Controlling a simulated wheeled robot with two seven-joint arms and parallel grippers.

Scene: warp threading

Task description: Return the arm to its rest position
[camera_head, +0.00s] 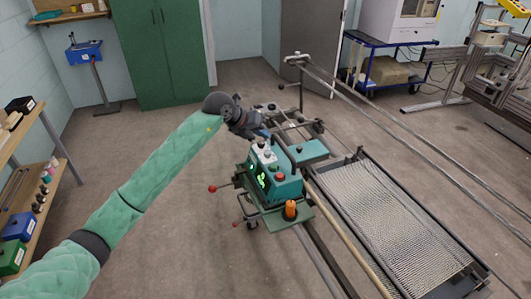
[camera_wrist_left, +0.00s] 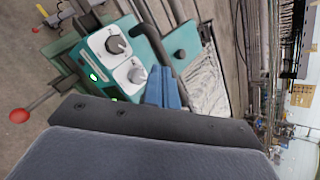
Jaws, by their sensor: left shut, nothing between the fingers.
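My left arm, in a green quilted sleeve, reaches across the head view from the lower left. My left gripper (camera_head: 264,133) is above the back of the green and white control unit (camera_head: 283,190) of the threading machine. In the left wrist view the blue fingertips (camera_wrist_left: 162,88) are together with nothing between them. The control unit's panel with two knobs (camera_wrist_left: 126,58) shows just beyond and left of them. I cannot tell whether the fingers touch the machine. My right gripper is in neither view.
The warp bed (camera_head: 392,225) with pale threads lies right of the machine, along long metal rails (camera_head: 400,130). A red-tipped lever (camera_head: 213,188) sticks out left of the machine. A shelf (camera_head: 30,150) stands at the left. The floor (camera_head: 180,240) between is clear.

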